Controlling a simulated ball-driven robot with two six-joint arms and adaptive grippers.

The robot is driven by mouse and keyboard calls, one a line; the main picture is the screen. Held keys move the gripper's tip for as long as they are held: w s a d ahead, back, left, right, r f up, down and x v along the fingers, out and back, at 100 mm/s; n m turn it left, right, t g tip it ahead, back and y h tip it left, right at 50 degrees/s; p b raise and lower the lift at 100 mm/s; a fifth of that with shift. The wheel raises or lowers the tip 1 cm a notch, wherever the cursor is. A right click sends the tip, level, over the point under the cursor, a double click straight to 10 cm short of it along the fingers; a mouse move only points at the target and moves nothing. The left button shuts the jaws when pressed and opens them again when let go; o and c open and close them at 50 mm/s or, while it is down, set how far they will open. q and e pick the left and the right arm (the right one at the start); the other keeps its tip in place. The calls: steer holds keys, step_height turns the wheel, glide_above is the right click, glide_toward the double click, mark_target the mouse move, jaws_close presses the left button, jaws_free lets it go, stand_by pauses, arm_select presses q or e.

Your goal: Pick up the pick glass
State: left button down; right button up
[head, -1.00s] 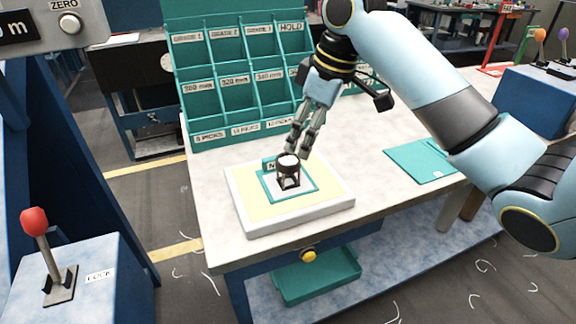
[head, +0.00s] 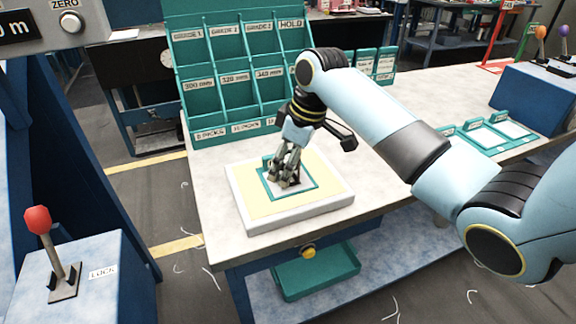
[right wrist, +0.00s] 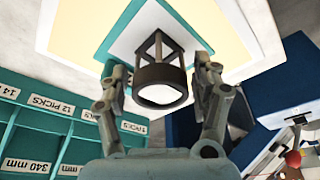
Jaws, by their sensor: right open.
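The pick glass (right wrist: 161,76) is a small dark open frame with a round lens ring. It stands on a teal-bordered white square at the middle of the pale board. In the head view my right gripper (head: 284,178) is low over that square and hides most of the pick glass. In the right wrist view the two fingers of the right gripper (right wrist: 160,72) are spread, one on each side of the ring. Small gaps show between the fingers and the ring, with nothing gripped. My left gripper is not in view.
The pale yellow board (head: 243,210) with a white rim lies near the table's front edge. A teal labelled rack (head: 205,100) stands behind it. Teal trays (head: 490,136) and a blue box (head: 528,98) are at the right. A red-knobbed lever (head: 38,220) stands at the left.

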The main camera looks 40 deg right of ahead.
steer(key=shift+c, duration=0.2)
steer(key=c, duration=0.9)
steer(key=shift+o, duration=0.2)
steer(key=shift+r, duration=0.1)
